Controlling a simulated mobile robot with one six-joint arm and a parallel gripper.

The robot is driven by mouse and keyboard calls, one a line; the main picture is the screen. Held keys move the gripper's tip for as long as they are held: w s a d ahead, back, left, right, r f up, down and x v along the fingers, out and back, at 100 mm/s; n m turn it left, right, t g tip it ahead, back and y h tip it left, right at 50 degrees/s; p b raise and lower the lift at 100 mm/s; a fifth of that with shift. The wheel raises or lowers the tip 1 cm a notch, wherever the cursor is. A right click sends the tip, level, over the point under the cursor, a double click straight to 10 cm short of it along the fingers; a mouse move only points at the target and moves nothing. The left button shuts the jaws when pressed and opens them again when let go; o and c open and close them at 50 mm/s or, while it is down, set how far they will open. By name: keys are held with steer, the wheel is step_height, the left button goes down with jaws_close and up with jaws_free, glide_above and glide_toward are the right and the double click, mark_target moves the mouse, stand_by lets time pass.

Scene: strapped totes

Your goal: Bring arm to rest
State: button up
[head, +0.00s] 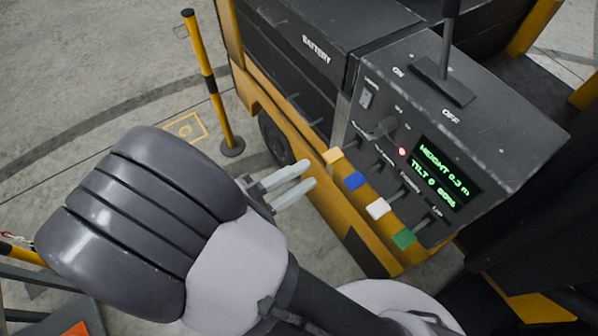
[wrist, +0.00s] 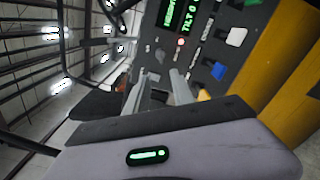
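My gripper (head: 308,174) is in the middle of the head view, to the left of the control panel (head: 490,125). Its two pale fingers point right, towards the panel's lever knobs, with a gap between them and nothing held. The fingertips are just left of the yellow knob (head: 333,156) and appear apart from it. In the wrist view, my gripper (wrist: 161,78) also shows two separated fingers, with the panel beyond. My arm is bent, its large dark grey joint filling the lower left of the head view.
Blue (head: 354,181), white (head: 378,208) and green (head: 405,238) knobs line the panel's edge. The display (head: 445,172) is lit green, beside a red light. A striped post (head: 207,80) stands behind my gripper. Open floor (head: 90,70) lies at upper left.

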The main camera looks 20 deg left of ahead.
stand_by(0.4)
steer(key=s+d+r+m+g+y+b, duration=0.1)
steer(key=s+d+m+g+y, duration=0.15)
steer(key=d+m+g, duration=0.6)
steer(key=s+d+r+m+g+y+b, duration=0.1)
steer(key=d+m+g+y, duration=0.4)
steer(key=d, duration=0.6)
step_height(320, 180, up, 7)
steer(key=w+m+t+y, duration=0.1)
steer(key=m+t+y, duration=0.4)
steer(key=m, duration=0.2)
steer(key=shift+w+d+b, duration=0.2)
steer(key=shift+b, duration=0.1)
steer(key=shift+y, duration=0.25)
